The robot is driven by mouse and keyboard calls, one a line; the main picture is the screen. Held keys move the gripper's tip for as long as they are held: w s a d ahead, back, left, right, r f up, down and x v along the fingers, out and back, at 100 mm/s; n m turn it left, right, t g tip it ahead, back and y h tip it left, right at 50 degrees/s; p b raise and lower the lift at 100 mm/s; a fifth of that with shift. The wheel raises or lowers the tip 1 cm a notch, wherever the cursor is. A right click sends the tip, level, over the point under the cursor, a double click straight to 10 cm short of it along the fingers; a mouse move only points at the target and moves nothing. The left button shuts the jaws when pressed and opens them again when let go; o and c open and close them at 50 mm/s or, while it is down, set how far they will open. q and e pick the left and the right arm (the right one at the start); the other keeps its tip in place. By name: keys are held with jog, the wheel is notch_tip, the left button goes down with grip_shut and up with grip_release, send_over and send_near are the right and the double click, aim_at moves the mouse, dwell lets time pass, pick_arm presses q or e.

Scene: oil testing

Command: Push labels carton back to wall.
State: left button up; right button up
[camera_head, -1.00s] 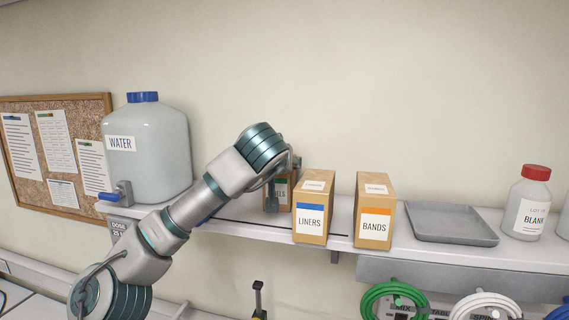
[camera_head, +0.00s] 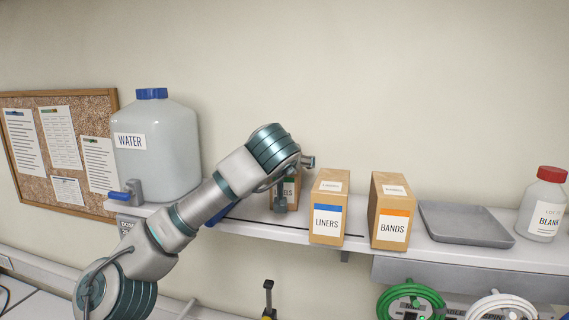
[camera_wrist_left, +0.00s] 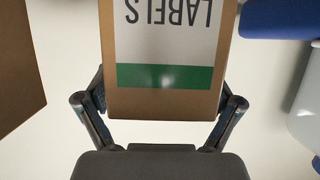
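The labels carton (camera_head: 294,190) is a small brown box on the wall shelf, left of the liners carton. It is partly hidden by my left gripper (camera_head: 281,196) in the head view. In the left wrist view the labels carton (camera_wrist_left: 165,92) appears upside down, with a white label and a green band. My left gripper (camera_wrist_left: 160,105) has its fingers spread, one by each side edge of the carton. The fingertips are hidden by the carton, and I cannot tell whether they touch it. My right gripper is not in view.
The shelf (camera_head: 268,230) also holds a water jug (camera_head: 158,165), a liners carton (camera_head: 327,205), a bands carton (camera_head: 390,210), a grey tray (camera_head: 465,225) and a red-capped bottle (camera_head: 542,205). A blue object (camera_wrist_left: 278,18) shows beside the carton in the wrist view.

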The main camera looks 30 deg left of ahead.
pick_arm(q)
jog(key=shift+d+r, duration=0.1)
jog(key=shift+d, duration=0.4)
jog(key=shift+d+r, duration=0.1)
jog(key=shift+d, duration=0.1)
jog(key=shift+s+d+r, duration=0.1)
jog(key=shift+s+d, duration=0.05)
jog(key=shift+s, duration=0.05)
jog(key=v, duration=1.1)
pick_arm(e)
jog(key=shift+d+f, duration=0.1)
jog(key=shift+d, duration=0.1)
pick_arm(q)
jog(key=shift+s, duration=0.15)
